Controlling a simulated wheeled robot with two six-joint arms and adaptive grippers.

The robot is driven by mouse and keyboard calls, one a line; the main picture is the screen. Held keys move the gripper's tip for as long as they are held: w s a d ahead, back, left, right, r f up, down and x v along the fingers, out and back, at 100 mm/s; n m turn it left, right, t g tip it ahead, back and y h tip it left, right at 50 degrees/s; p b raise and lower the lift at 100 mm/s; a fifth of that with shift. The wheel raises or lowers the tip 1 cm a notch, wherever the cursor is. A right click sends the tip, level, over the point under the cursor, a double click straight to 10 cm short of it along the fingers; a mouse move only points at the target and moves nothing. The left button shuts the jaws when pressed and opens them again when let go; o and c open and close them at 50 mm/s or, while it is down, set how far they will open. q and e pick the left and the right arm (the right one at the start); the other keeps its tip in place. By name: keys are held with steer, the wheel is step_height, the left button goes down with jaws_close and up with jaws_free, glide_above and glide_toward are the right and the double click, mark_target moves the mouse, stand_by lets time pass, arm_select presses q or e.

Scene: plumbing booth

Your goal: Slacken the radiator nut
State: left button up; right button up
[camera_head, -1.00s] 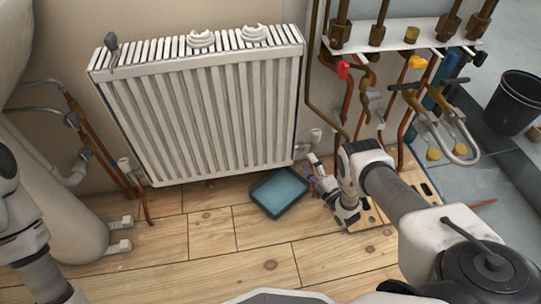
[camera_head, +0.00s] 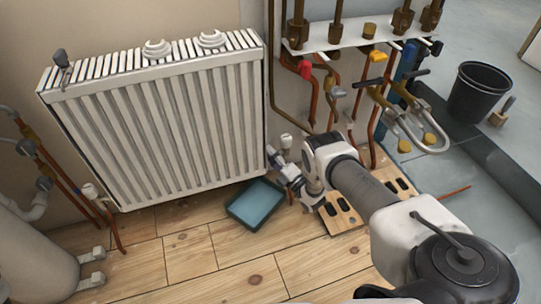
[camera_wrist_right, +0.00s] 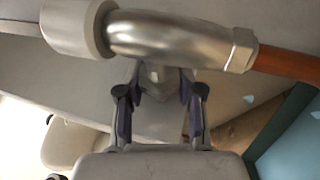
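The white radiator (camera_head: 160,125) hangs on the wall in the head view. A valve with a white cap (camera_head: 287,141) sits by its lower right corner. My right gripper (camera_head: 273,155) is at that valve, close to the radiator's edge. In the right wrist view a shiny elbow fitting (camera_wrist_right: 160,37) with a white cap (camera_wrist_right: 75,28) crosses above the gripper. A grey nut-like piece (camera_wrist_right: 155,79) lies between the fingers of my right gripper (camera_wrist_right: 160,92). The fingers are apart on either side; contact is unclear. My left gripper is out of view.
A teal tray (camera_head: 232,217) lies on the wooden floor below the valve. Copper pipes with coloured valve handles (camera_head: 304,68) stand to the right. A slotted board (camera_head: 342,217) lies by my right arm. A black bucket (camera_head: 478,92) stands far right.

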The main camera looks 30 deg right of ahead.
jaws_close()
steer(key=shift+r, duration=0.1)
steer(key=g+p, duration=0.1)
steer(key=p, duration=0.2)
steer(key=m+g+p, duration=0.1)
steer(key=p, duration=0.2)
steer(key=shift+r+g+h, duration=0.3)
steer(key=shift+g+h, duration=0.1)
steer(key=shift+f+m, duration=0.2)
steer(key=shift+m, duration=0.1)
steer(key=shift+f+g, duration=0.2)
steer(key=shift+g, duration=0.1)
steer(key=o, duration=0.8)
jaws_free()
